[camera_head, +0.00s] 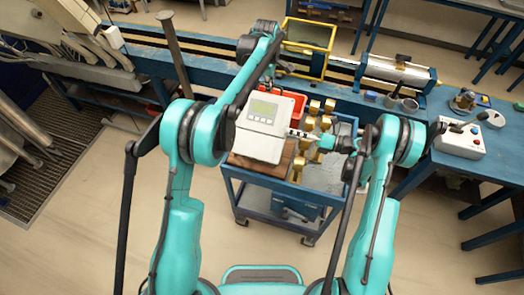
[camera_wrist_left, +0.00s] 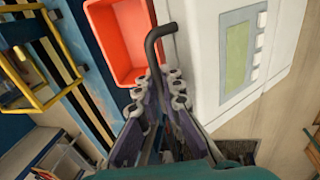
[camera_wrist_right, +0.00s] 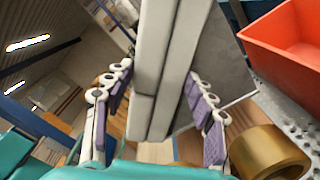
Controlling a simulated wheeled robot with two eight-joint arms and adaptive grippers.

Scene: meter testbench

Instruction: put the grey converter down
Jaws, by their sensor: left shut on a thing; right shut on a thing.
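The grey converter (camera_head: 262,126), a pale box with a greenish display, is over the wooden board on the blue cart; I cannot tell whether it touches the board. It also shows in the left wrist view (camera_wrist_left: 233,60). My right gripper (camera_head: 302,134) is shut on its right side; in the right wrist view the pale body (camera_wrist_right: 160,70) stands between the purple finger pads. My left gripper (camera_head: 268,82) is at the converter's far edge. In the left wrist view its fingers (camera_wrist_left: 158,105) close around a dark bent rod (camera_wrist_left: 152,52) beside the converter.
The wooden board (camera_head: 262,166) shows below the converter. A red bin (camera_head: 297,103) and several brass fittings (camera_head: 314,107) stand close on its right on the cart (camera_head: 272,204). A yellow frame (camera_head: 309,46) stands on the blue bench behind. A control box (camera_head: 459,138) is at right.

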